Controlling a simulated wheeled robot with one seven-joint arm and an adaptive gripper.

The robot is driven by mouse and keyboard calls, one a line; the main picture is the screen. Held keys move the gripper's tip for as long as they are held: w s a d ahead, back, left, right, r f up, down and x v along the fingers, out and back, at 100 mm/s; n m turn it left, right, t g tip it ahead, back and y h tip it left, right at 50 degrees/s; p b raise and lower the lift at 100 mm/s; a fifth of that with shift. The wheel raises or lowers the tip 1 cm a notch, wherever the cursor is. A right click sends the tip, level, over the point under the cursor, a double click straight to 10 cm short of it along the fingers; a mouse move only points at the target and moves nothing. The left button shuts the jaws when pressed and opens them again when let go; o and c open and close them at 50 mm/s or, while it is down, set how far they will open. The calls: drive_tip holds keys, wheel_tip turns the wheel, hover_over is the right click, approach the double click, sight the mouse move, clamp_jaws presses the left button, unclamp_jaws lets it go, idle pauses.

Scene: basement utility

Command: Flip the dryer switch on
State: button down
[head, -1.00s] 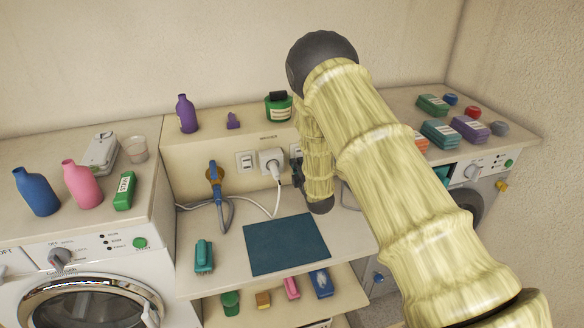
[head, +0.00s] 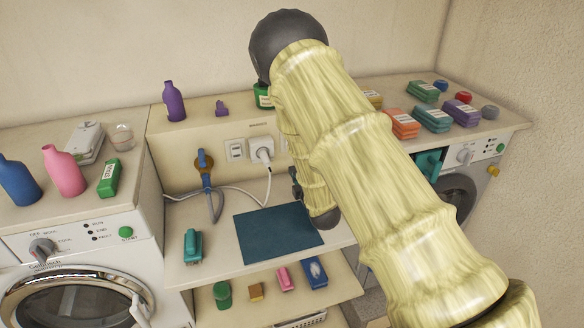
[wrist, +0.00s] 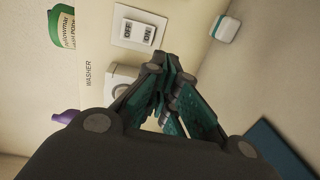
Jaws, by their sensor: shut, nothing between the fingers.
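A white wall switch (wrist: 138,33) with two parts marked OFF and ON fills the top of the wrist view. I cannot tell which way it is set, and no dryer label is readable. In the head view my arm mostly hides this switch (head: 284,145), right of a white plug in a socket (head: 262,149). Another switch (head: 236,149) is left of the plug. My gripper (wrist: 158,66) is shut and empty, its tips just below the OFF/ON switch in the wrist picture; contact is not clear. In the head view it shows only as a dark sliver.
A WASHER label (wrist: 89,74) is beside the socket. A green bottle (head: 263,96) on the ledge is partly behind my arm. A purple bottle (head: 174,101) stands further left. A blue mat (head: 278,234) lies bare on the shelf below. A hose (head: 212,193) hangs left of it.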

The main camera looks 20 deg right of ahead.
drive_tip(key=shift+s+f+b, duration=0.1)
drive_tip(key=shift+s+b, duration=0.3)
drive_tip(key=shift+s, duration=1.4)
